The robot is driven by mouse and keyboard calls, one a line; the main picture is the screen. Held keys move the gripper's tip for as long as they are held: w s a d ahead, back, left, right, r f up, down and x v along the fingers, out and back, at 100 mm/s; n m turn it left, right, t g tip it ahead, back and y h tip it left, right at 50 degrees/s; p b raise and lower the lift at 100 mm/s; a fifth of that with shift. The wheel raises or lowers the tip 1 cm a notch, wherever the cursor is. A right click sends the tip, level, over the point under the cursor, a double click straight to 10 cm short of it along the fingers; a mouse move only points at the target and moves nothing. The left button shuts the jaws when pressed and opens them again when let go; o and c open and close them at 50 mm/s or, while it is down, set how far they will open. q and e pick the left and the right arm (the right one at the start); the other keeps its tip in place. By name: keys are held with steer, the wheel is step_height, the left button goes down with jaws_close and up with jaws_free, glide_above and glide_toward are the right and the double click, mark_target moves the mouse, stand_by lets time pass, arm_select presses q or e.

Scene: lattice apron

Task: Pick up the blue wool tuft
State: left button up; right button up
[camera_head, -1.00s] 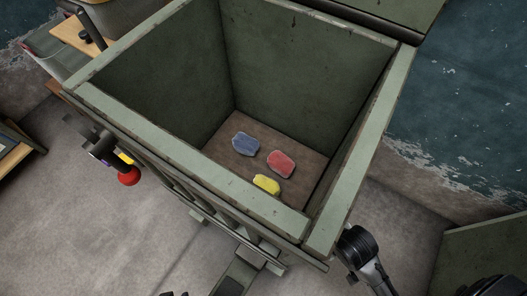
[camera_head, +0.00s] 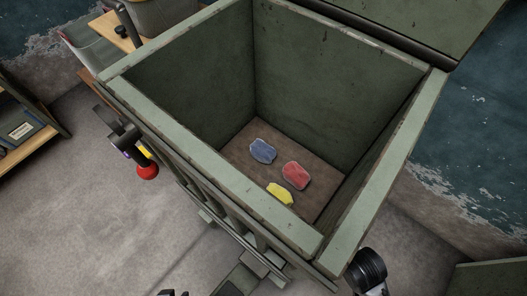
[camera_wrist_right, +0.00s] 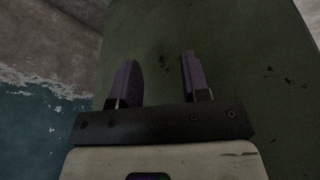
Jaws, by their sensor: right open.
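The blue wool tuft (camera_head: 263,151) lies on the brown floor of a deep green box, in the head view. It is the leftmost of three tufts there. A red tuft (camera_head: 295,175) lies to its right and a yellow tuft (camera_head: 279,194) below, partly hidden by the front wall. My right gripper shows in the right wrist view (camera_wrist_right: 160,82), open and empty, with a dark green surface beyond its fingers. No gripper is seen at the blue tuft. My left gripper cannot be made out in the head view.
The green box's thick rim (camera_head: 190,135) surrounds the tufts, with high walls. A raised green panel (camera_head: 420,25) stands at the back right. A lever with a red ball (camera_head: 147,171) sticks out on the left side. A shelf (camera_head: 25,130) stands at far left.

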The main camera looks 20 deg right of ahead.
steer(key=shift+o, duration=0.2)
steer(key=o, duration=0.8)
